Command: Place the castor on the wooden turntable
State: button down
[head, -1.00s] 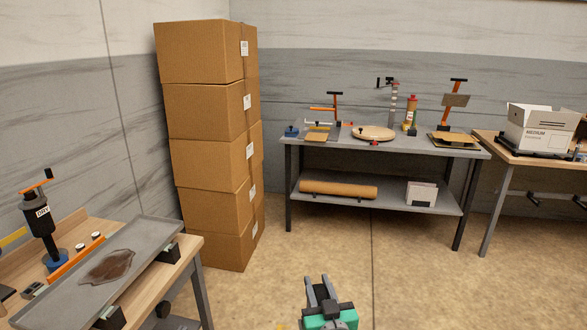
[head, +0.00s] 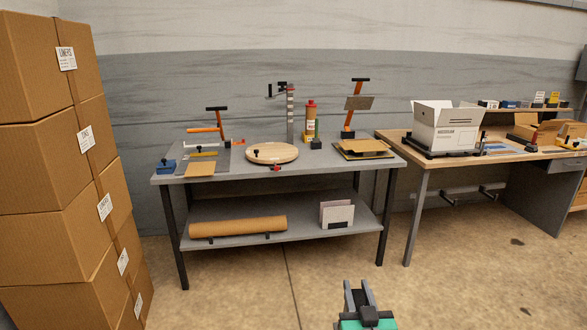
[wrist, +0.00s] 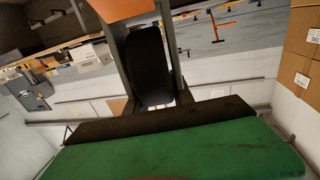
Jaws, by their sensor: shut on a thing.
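The wooden turntable (head: 280,153) is a round, pale disc on the top of the grey table (head: 225,173), with a small black knob near its left side and a red knob at the table's front edge. My gripper (head: 357,292) is low in front of the table, well short of it and below its top. In the wrist view, my gripper (wrist: 148,75) is shut on the castor (wrist: 149,68), whose dark wheel shows between the two fingers. An orange part is at the upper edge there. The castor is hard to make out in the head view.
Stacked cardboard boxes (head: 45,160) stand at the left. An orange-handled tool (head: 218,125), a red-capped bottle (head: 310,122) and a post (head: 290,112) stand around the turntable. A wooden bench (head: 400,145) with a white box (head: 445,127) is at the right. The floor before the table is clear.

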aim_at(273, 149)
jog(key=i, duration=1.65)
jog(key=u, duration=0.55)
jog(key=i, duration=1.35)
jog(key=u, duration=0.9)
jog(key=i, duration=0.7)
jog(key=u, duration=0.35)
